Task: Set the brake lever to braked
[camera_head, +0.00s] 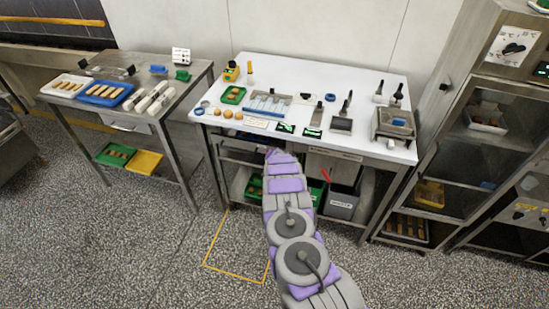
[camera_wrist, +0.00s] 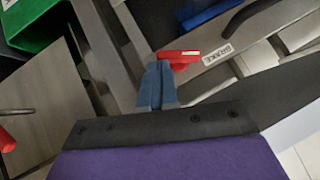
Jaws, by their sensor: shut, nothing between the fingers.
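In the wrist view, a red brake lever (camera_wrist: 181,56) points to the right, beside a metal rail with a white label reading BRAKE (camera_wrist: 219,54). My gripper (camera_wrist: 157,68) is shut, with its blue-grey fingers side by side and nothing between them. The fingertips are right at the left end of the lever and overlap it in the picture; I cannot tell whether they touch. In the head view, my gripper (camera_head: 274,152) is at the front edge of the white-topped table, and the lever is hidden there.
The white-topped table (camera_head: 350,154) carries trays, tools and small displays. Under it are a grey bin (camera_head: 341,205) and a red stick (camera_head: 325,174). A smaller steel table (camera_head: 180,92) stands left, a steel cabinet (camera_head: 445,130) right. The floor in front is open.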

